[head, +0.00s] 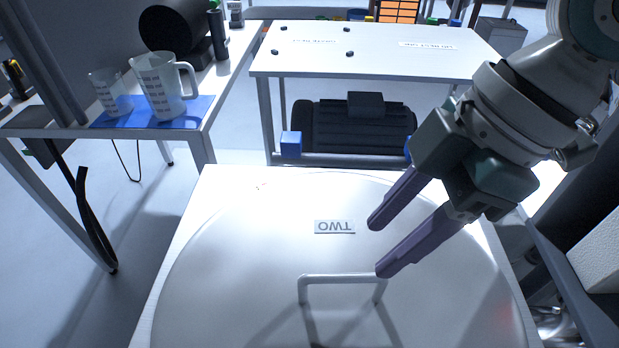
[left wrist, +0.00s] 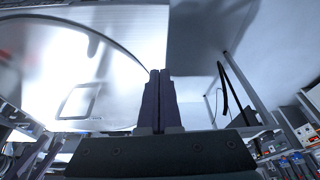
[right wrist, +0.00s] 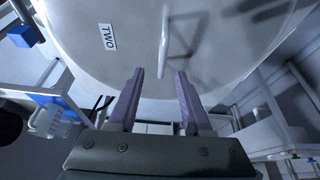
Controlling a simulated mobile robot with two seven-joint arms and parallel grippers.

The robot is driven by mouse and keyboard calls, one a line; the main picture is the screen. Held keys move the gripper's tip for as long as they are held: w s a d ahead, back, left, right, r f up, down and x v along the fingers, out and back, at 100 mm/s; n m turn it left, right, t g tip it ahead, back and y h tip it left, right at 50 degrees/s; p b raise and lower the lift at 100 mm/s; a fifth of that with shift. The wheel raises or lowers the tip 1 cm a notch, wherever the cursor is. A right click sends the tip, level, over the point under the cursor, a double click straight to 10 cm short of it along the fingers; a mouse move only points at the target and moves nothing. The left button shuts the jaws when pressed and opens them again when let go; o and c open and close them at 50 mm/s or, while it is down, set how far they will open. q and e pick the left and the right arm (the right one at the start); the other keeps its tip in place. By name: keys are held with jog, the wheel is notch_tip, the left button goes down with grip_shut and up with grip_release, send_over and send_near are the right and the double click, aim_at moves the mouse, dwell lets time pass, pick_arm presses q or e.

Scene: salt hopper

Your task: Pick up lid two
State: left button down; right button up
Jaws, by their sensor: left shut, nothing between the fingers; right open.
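Lid two (head: 230,270) is a large round pale lid with a label reading TWO (head: 334,227) and a raised bar handle (head: 341,279). The label shows upside down in the head view. My right gripper (head: 373,248) is open above the lid, with its purple fingers near the right end of the handle. In the right wrist view the lid (right wrist: 220,50) and handle (right wrist: 164,42) lie beyond the open fingertips (right wrist: 160,72), with nothing between them. My left gripper (left wrist: 158,72) is shut and empty. The lid's edge and handle (left wrist: 78,100) show left of it.
A side table at left holds two measuring jugs (head: 162,85) on a blue mat (head: 196,108). A white table (head: 370,62) stands behind, with a dark object (head: 355,125) below it. A dark shelf edge is close on the right.

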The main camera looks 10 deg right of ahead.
aim_at(344, 275)
jog(key=x, duration=0.6)
jog(key=b+x, duration=0.1)
jog(key=x, duration=0.1)
jog(key=shift+s+a+f, duration=0.15)
jog(key=shift+a+f, duration=0.1)
jog(key=shift+a, duration=0.25)
grip_shut()
jog(key=shift+r, duration=0.15)
dwell(0.7)
